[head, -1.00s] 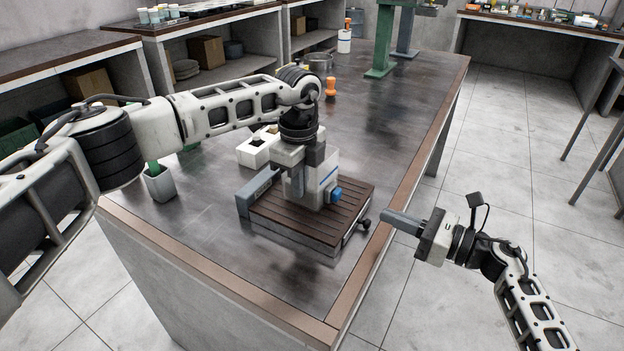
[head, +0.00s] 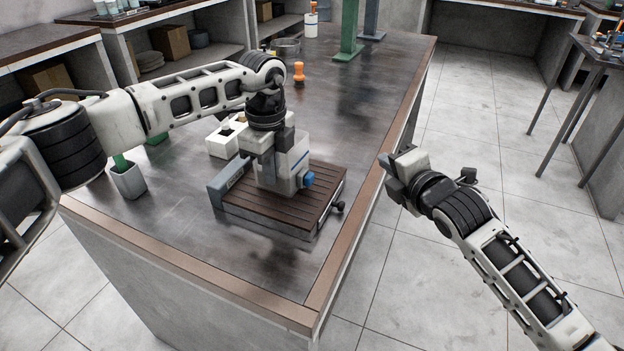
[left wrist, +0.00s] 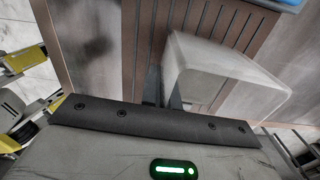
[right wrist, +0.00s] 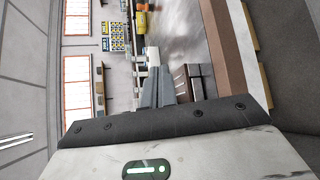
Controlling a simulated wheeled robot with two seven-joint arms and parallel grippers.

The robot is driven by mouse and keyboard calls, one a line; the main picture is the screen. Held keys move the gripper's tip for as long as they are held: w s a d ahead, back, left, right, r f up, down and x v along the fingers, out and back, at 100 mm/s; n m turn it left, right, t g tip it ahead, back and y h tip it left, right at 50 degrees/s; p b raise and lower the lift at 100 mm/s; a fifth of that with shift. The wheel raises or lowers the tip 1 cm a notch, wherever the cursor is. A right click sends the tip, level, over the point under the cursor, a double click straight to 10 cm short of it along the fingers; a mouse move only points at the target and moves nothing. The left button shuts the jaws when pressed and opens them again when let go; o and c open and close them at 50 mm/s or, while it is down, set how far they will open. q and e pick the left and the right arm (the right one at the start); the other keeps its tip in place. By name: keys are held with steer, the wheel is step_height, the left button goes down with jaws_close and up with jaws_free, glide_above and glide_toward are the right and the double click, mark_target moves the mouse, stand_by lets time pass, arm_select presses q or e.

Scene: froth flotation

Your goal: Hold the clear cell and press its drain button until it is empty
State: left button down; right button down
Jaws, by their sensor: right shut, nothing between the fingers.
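The clear cell (head: 296,160), a pale box, stands upright on a brown slatted base (head: 240,207) on the bench. A blue round drain button (head: 306,179) sits low on its right side. My left gripper (head: 268,185) points down at the cell's left side. In the left wrist view the cell's whitish wall (left wrist: 225,85) passes between the close-set fingers (left wrist: 165,92), which look shut on it. My right gripper (head: 384,160) is shut and empty, off the bench's right edge and apart from the button. The cell's contents cannot be made out.
A black knob (head: 338,207) sticks out at the base's right corner. A white box (head: 224,139), a grey cup (head: 128,180) and an orange-topped item (head: 299,72) stand on the bench (head: 350,110). Floor right of the bench is free; a dark table (head: 592,60) stands far right.

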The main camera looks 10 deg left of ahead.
steer(key=s+a+f+g, duration=0.2)
steer(key=s+f+g, duration=0.2)
steer(key=s, duration=0.1)
steer(key=shift+s+a+f, duration=0.2)
steer(key=shift+s+f, duration=0.05)
steer(key=shift+s, duration=0.1)
steer(key=shift+a, duration=0.1)
glide_toward(313, 181)
steer(key=shift+w+a+f, duration=0.25)
steer(key=shift+w+f, duration=0.4)
steer(key=shift+w, duration=0.1)
steer(key=shift+w+a+f, duration=0.25)
steer(key=shift+w+f, duration=0.35)
steer(key=shift+w, duration=0.15)
steer(key=shift+w+a+f, duration=0.25)
steer(key=shift+w+f, duration=0.4)
steer(key=shift+w, duration=0.1)
steer(key=shift+a, duration=0.1)
steer(key=shift+w+a, duration=0.1)
steer(key=shift+a, duration=0.2)
steer(key=shift+w+a+r, duration=0.1)
steer(key=shift+w+a, duration=0.1)
steer(key=shift+a, duration=0.6)
stand_by(2.7)
